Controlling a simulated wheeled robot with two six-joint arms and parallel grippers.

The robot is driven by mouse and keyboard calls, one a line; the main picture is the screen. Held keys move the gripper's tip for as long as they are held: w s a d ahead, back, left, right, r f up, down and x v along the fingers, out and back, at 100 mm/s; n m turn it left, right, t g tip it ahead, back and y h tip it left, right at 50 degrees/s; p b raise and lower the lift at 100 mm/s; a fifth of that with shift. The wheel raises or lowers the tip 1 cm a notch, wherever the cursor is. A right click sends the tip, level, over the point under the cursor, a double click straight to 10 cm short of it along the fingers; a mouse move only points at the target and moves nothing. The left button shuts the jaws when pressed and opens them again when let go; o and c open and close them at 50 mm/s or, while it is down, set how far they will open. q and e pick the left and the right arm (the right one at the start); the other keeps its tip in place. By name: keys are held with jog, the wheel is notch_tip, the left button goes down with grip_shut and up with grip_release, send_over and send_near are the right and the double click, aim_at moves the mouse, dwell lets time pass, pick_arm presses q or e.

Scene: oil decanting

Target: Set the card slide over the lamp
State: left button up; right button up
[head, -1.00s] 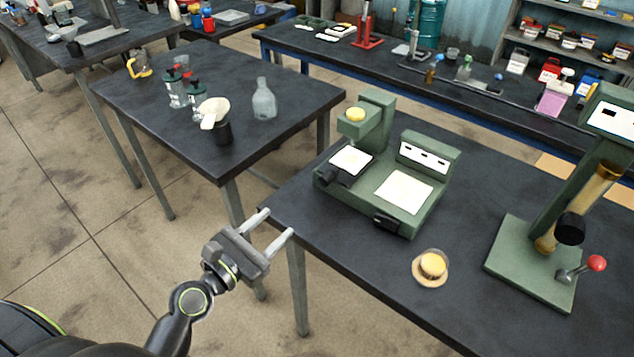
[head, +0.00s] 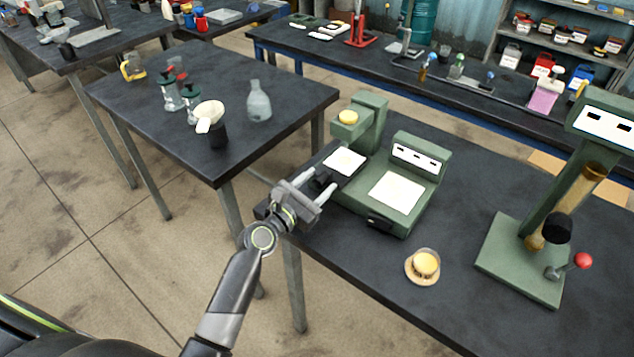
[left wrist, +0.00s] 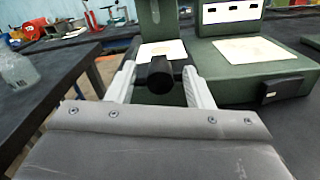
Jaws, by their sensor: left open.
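A green bench device stands on the near table. A second white square panel (head: 397,192) lies to the right; I cannot tell which part is the lamp. My left gripper (head: 321,183) is open at the device's left edge, around the slide's dark handle. In the left wrist view, the black round end of the handle (left wrist: 160,75) lies between the two fingers. Contact cannot be told. My right gripper is not in view.
A round wooden dish with a yellow piece (head: 425,264) stands in front of the device. A green stand with a red-knobbed lever (head: 583,261) is at the right. Another table with a glass flask (head: 259,103) and bottles lies to the left.

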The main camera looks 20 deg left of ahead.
pick_arm(q)
jog(key=shift+w, duration=0.1)
jog(key=shift+c, duration=0.5)
grip_shut()
